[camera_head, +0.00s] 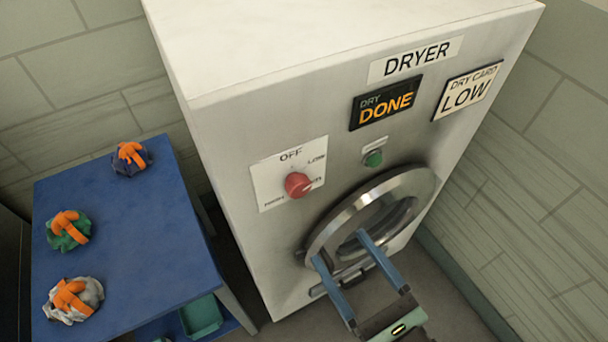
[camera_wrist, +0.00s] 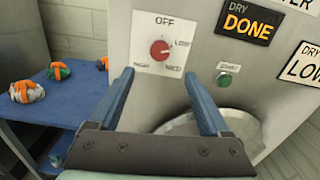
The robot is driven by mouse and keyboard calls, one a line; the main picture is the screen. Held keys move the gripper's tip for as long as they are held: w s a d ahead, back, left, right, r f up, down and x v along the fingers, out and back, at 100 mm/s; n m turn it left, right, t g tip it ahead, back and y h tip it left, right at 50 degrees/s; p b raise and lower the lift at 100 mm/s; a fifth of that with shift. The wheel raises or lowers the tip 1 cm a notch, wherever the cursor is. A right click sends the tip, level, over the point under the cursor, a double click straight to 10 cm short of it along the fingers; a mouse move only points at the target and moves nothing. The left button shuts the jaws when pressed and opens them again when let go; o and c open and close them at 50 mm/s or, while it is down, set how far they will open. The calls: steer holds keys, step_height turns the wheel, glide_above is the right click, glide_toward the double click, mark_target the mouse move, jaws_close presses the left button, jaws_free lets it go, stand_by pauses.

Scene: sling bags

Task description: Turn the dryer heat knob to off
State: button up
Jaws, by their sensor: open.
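The dryer's red heat knob (camera_head: 297,185) sits on a white plate (camera_head: 265,185) marked OFF at the top, with LOW, MED and HIGH around it. In the wrist view the knob (camera_wrist: 160,48) shows just beyond and above the gap between my fingertips. I cannot tell surely which mark it points at. My gripper (camera_head: 340,247) has two blue fingers spread apart, with nothing between them. It is in front of the dryer, below and right of the knob in the head view, overlapping the round door, and apart from the knob. It also shows in the wrist view (camera_wrist: 158,75).
The dryer (camera_head: 245,130) has a DONE display (camera_head: 385,103), a LOW card (camera_head: 467,90), a green button (camera_head: 373,158) and a round metal door (camera_head: 330,230). A blue table (camera_head: 130,235) at left bears three bundled bags with orange straps. A wall stands at right.

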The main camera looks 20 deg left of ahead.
mark_target(301, 190)
steer(key=p+x, duration=0.2)
steer(key=x, duration=1)
steer(key=shift+w+a, duration=0.3)
jaws_close()
